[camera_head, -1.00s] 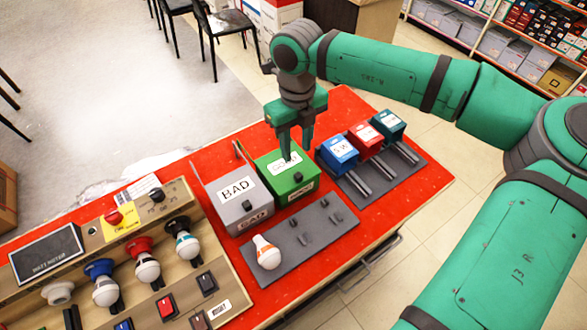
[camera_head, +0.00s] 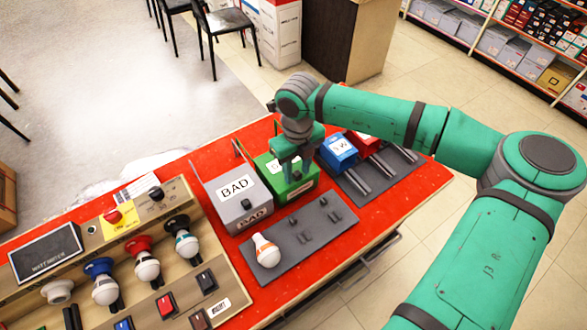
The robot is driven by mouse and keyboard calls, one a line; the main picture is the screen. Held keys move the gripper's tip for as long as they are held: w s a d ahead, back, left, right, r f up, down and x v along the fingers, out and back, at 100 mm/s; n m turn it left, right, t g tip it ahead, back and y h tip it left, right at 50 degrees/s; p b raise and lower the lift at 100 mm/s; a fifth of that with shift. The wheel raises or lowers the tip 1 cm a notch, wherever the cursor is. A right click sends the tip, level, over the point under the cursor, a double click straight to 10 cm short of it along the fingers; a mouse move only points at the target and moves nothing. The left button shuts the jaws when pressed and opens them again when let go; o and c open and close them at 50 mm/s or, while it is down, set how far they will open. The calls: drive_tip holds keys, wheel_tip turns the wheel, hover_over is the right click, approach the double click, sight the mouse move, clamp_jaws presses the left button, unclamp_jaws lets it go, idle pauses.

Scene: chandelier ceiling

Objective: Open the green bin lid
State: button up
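The green bin (camera_head: 291,190) stands on the red table, right of the grey BAD bin (camera_head: 238,196). Its lid (camera_head: 268,164) looks closed, with a white label partly hidden by my gripper. A small dark knob shows on the front of the bin, close to my fingertips. My gripper (camera_head: 295,172) points down at the front part of the lid. Its fingers overlap the knob area in this view, and I cannot tell whether they touch it. The gap between the fingers is hard to see.
Blue (camera_head: 338,153) and red boxes stand on a rack at right. A watt meter panel (camera_head: 120,270) with several bulbs fills the left.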

drive_tip(key=shift+c, duration=0.6)
clamp_jaws()
drive_tip(key=w+a, duration=0.1)
drive_tip(key=w, duration=0.1)
drive_tip(key=w+a, duration=0.2)
drive_tip(key=w, duration=0.1)
drive_tip(key=w+a, duration=0.2)
drive_tip(key=shift+w, duration=0.2)
drive_tip(key=shift+o, duration=0.6)
unclamp_jaws()
wheel_tip(320, 180, up, 11)
